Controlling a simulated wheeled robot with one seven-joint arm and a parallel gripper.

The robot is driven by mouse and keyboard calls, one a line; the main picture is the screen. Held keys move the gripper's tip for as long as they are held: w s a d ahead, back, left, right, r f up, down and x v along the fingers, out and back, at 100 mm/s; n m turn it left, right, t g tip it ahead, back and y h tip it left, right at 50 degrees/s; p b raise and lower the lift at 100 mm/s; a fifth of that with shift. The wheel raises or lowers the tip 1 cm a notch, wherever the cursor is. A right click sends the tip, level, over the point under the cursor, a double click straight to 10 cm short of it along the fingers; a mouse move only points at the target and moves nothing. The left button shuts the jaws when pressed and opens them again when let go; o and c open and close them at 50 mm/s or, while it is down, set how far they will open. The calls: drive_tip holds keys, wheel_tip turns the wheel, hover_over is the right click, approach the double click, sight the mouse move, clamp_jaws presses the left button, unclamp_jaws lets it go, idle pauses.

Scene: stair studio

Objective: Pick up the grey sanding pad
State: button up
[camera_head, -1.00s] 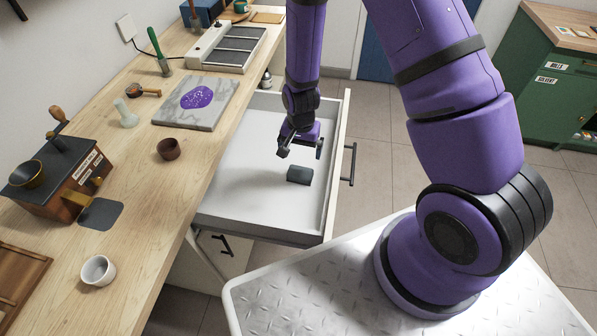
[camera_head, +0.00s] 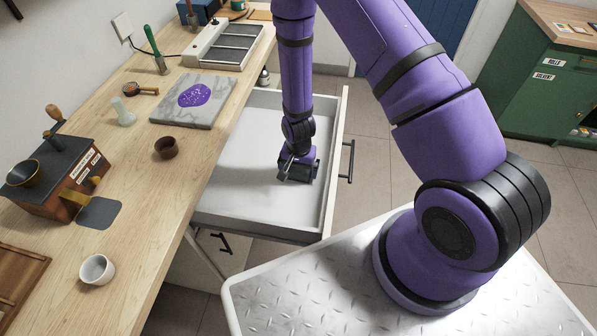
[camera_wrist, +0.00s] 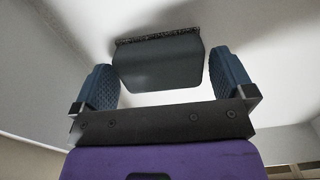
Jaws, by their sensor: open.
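The grey sanding pad (camera_wrist: 160,62) is a dark block with a rough, speckled edge. It lies on the white floor of the open drawer (camera_head: 235,190). In the wrist view it sits between the two blue ribbed fingers of my gripper (camera_wrist: 166,82), with a gap visible on the right and the left finger close to its side. My gripper (camera_head: 297,172) is open and low in the drawer in the head view, where it hides most or all of the pad.
The drawer's front wall with its black handle (camera_head: 347,160) stands right of my gripper. The wooden worktop (camera_head: 130,190) is on the left, with a marble slab (camera_head: 205,118), a small brown cup (camera_head: 166,147) and a white cup (camera_head: 97,270). The drawer floor around my gripper is clear.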

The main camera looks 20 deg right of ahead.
sight(298, 169)
drive_tip(key=shift+f, duration=0.25)
drive_tip(key=shift+c, duration=0.2)
drive_tip(key=c, duration=0.7)
drive_tip(key=shift+r, duration=0.1)
drive_tip(key=shift+r, duration=4.95)
